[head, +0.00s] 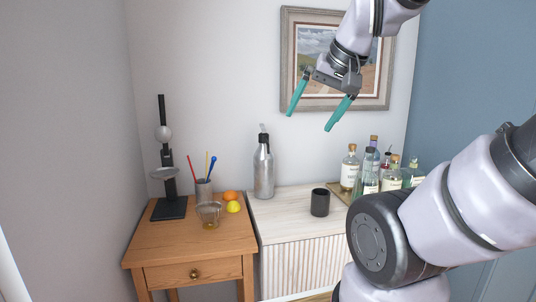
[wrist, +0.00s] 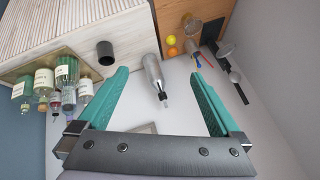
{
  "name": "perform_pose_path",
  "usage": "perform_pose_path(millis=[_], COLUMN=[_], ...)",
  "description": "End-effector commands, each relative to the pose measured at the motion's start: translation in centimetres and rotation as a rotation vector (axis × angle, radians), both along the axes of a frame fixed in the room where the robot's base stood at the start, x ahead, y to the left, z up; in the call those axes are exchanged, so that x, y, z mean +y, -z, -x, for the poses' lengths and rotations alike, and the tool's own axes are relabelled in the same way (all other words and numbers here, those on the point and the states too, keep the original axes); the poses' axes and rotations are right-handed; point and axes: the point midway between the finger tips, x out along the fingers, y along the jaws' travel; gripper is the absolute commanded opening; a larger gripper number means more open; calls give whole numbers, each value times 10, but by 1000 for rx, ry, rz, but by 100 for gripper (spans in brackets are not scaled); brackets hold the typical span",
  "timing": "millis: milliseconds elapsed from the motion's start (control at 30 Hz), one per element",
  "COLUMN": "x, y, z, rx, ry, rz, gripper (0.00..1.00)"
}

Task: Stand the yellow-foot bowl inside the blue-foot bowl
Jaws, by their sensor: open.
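A clear glass bowl (head: 209,211) with a yellowish foot stands upright on the small wooden table, near its front middle. It also shows at the top of the wrist view (wrist: 193,23). No blue foot is plainly visible. My gripper (head: 310,120) is open and empty, high in front of the wall and picture, well to the right of and above both bowls. Its teal fingers frame the wrist view (wrist: 160,76).
An orange (head: 230,196) and a lemon (head: 234,207) lie right beside the glass bowl. A pen cup (head: 203,192) stands behind it. A metal bottle (head: 263,172), a black mug (head: 320,203) and a tray of bottles (head: 337,189) occupy the pale cabinet. The table's front left is clear.

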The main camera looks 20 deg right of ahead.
Motion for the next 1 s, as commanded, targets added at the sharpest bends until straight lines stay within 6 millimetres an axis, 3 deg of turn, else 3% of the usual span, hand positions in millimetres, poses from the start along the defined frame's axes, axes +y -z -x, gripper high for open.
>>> perform_pose_path(millis=[133, 233, 400, 567, 800, 1000], x=[9, 28, 79, 126, 184, 211], y=[10, 29, 67, 90, 114, 139], z=[-4, -10, -21, -35, -73, -125], rx=[55, 165, 423, 636, 878, 983], ry=[-9, -26, -57, -63, -4, 130], rz=[-33, -106, -319, -559, -966, -1329], gripper=[100, 100, 100, 100, 100, 100])
